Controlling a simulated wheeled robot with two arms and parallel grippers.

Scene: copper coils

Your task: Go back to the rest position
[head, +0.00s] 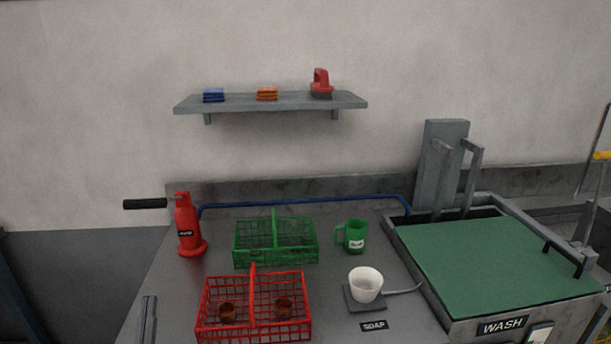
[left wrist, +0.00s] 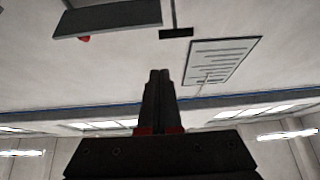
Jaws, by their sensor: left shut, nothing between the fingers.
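My left gripper (head: 148,318) shows at the bottom left edge of the head view, left of the red basket, with only its tips in sight. In the left wrist view its two dark fingers (left wrist: 160,90) are together, with nothing between them. Two copper-brown coils (head: 228,312) (head: 283,307) sit in the red wire basket (head: 253,275), one in each compartment. The green wire basket (head: 275,240) behind it looks empty. My right gripper is not in view.
A red bottle (head: 187,228), green mug (head: 354,236) and white cup (head: 365,283) on a dark pad stand on the counter. The washer's green lid (head: 500,265) is at the right. A wall shelf (head: 270,103) holds sponges and a red brush.

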